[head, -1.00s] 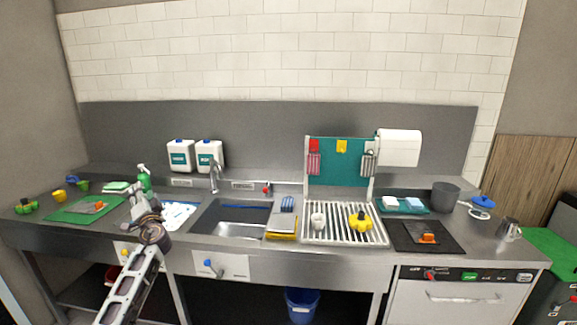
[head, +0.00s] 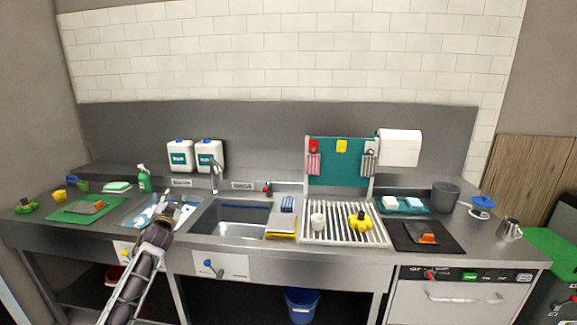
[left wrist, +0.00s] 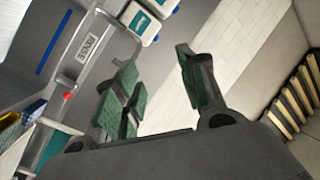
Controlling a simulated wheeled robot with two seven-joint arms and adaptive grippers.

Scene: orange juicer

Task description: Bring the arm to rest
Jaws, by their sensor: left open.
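My left arm comes in from the lower left in the head view. Its gripper (head: 170,208) is in front of the left basin, left of the sink. In the left wrist view the two fingers of this gripper (left wrist: 160,95) stand wide apart with green pads, and nothing is between them. The wrist view looks past the fingers at the tiled wall, the faucet and the white bottles. My right gripper does not show in either view.
The sink (head: 232,219) lies right of my gripper, with a faucet (head: 215,176) behind it. Two white bottles (head: 180,156) stand at the back. A green spray bottle (head: 144,181) and a green mat (head: 83,210) are to the left. A drying rack (head: 343,234) holds a cup and a yellow juicer-like thing (head: 360,221).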

